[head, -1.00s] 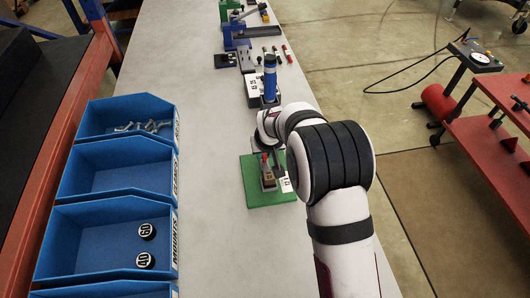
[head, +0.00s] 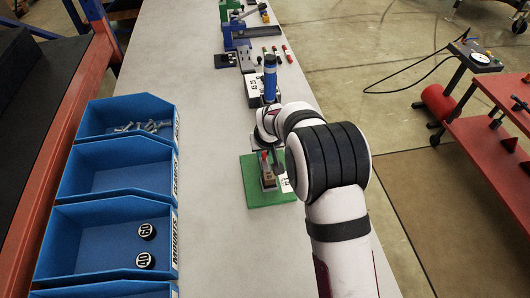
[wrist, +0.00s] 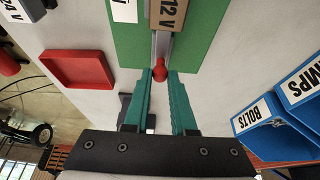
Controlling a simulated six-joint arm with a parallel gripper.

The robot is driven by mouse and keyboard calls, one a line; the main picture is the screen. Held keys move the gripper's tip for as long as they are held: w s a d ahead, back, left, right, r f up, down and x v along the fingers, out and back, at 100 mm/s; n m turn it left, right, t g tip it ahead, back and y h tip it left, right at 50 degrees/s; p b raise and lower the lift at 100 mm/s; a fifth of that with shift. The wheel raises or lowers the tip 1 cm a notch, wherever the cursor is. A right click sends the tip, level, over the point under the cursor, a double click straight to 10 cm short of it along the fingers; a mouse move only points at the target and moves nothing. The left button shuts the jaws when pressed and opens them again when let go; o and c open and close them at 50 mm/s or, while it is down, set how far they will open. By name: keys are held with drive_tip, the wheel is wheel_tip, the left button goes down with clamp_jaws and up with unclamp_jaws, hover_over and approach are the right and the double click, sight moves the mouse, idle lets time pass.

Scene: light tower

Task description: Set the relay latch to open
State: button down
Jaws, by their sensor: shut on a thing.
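The relay board is a green plate (head: 252,192) on the grey bench. It carries a brown block (head: 268,179), marked 12 V in the wrist view (wrist: 170,16), with a grey metal strip beside it. A red knob (wrist: 159,70), apparently the latch's handle, stands at the plate's edge in the wrist view. My gripper (wrist: 160,74) has its two teal fingers shut on the red knob, one on each side. In the head view my arm hides much of the gripper and part of the plate. I cannot tell the latch's setting.
Blue bins (head: 117,192) line the bench's left side. A blue cylinder (head: 270,78) stands on a labelled block beyond the plate. A red tray (wrist: 77,70) shows beside the plate in the wrist view. The bench between the bins and plate is clear.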

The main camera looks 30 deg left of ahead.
drive_tip(key=shift+w+a, duration=0.65)
drive_tip(key=shift+a, duration=0.05)
drive_tip(key=c, duration=0.7)
unclamp_jaws()
drive_tip(key=shift+c, duration=0.2)
drive_tip(key=v, duration=1.5)
drive_tip(key=shift+d+r, duration=0.15)
drive_tip(key=shift+r, duration=0.25)
drive_tip(key=shift+s, duration=0.1)
